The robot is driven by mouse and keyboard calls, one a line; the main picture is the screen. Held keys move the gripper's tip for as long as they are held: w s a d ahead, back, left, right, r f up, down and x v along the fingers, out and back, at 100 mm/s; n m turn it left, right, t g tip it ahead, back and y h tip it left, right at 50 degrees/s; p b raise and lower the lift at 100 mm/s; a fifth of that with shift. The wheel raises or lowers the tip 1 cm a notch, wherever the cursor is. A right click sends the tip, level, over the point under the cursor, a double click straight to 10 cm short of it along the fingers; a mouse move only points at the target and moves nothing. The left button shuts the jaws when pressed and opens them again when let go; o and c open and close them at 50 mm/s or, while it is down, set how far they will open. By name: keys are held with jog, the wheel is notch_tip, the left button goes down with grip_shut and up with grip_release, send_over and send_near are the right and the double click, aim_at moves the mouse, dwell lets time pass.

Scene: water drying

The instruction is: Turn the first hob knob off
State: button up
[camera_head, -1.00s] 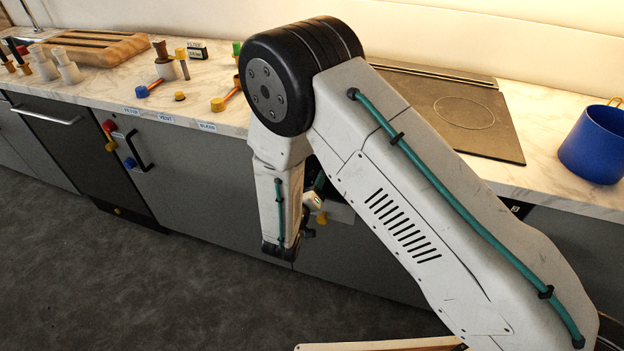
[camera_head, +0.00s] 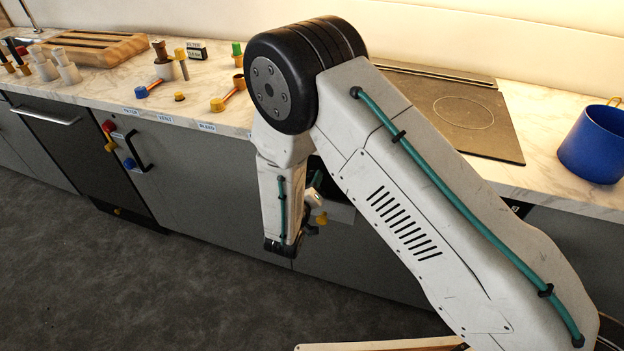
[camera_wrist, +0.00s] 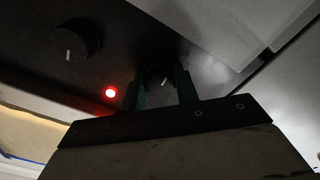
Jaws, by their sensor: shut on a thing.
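In the wrist view, my gripper (camera_wrist: 160,90) has its two green fingers on either side of a dark round hob knob (camera_wrist: 161,76) with a pale pointer line. The fingers are shut on this knob, and the pointer line is tilted slightly. A second dark knob (camera_wrist: 77,40) with a pale line is on the same black panel, apart from my gripper. A red light (camera_wrist: 110,93) glows on the panel between the two knobs. In the head view, my arm hides the knobs and most of the gripper. The dark hob (camera_head: 455,110) is on the counter above.
A blue pot (camera_head: 596,145) stands on the marble counter right of the hob. Levers, pegs and a wooden board (camera_head: 98,46) are on the counter at left. Grey cabinet fronts (camera_head: 200,180) lie below.

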jog(key=n, duration=0.8)
jog(key=shift+n, duration=0.3)
jog(key=n, duration=0.4)
jog(key=shift+a+n, duration=0.1)
jog(key=shift+n, duration=0.2)
jog(key=n, duration=1.3)
jog(key=shift+n, duration=0.3)
jog(key=n, duration=0.4)
jog(key=shift+n, duration=2.1)
